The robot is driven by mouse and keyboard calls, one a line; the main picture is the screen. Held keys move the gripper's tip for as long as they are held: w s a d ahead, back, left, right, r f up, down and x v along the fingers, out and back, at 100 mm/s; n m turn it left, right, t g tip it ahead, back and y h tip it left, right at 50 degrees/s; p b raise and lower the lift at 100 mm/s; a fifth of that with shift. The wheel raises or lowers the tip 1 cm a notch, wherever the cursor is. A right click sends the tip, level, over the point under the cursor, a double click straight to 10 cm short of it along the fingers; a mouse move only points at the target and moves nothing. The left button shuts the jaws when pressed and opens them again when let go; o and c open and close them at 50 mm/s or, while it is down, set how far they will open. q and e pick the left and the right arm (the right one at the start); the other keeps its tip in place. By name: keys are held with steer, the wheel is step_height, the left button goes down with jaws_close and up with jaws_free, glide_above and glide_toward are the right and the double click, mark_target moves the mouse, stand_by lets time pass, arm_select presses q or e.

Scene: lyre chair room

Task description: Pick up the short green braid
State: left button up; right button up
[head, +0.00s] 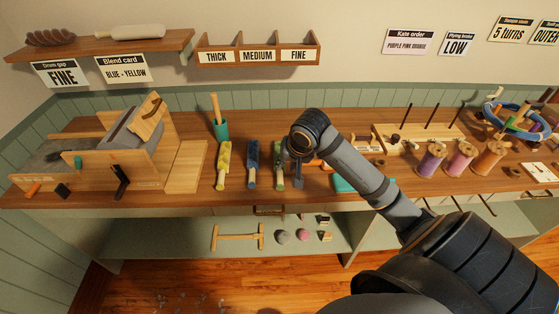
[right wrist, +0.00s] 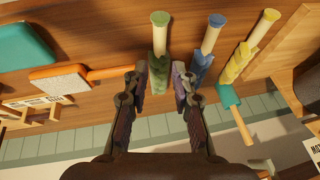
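The short green braid (head: 281,179) lies on the bench, on a pale wooden stick, to the right of a blue braid (head: 253,163) and a yellow braid (head: 223,161). My right gripper (head: 296,182) is at its right edge in the head view and partly hides it. In the right wrist view the green braid (right wrist: 159,68) shows between the two fingertips of the open right gripper (right wrist: 161,80), nearer the left finger. I cannot tell whether a finger touches it. The blue braid (right wrist: 198,72) is just beyond the right finger. My left gripper is not in view.
A drum machine (head: 130,135) stands at the left of the bench. An orange-handled brush (right wrist: 75,77) and a teal pad (right wrist: 24,47) lie on the green braid's other side. Spools (head: 461,158) stand farther right.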

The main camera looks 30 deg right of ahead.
mark_target(281, 176)
steer(key=x, duration=1)
steer(key=shift+b, duration=0.4)
steer(key=shift+s, duration=0.1)
jaws_close()
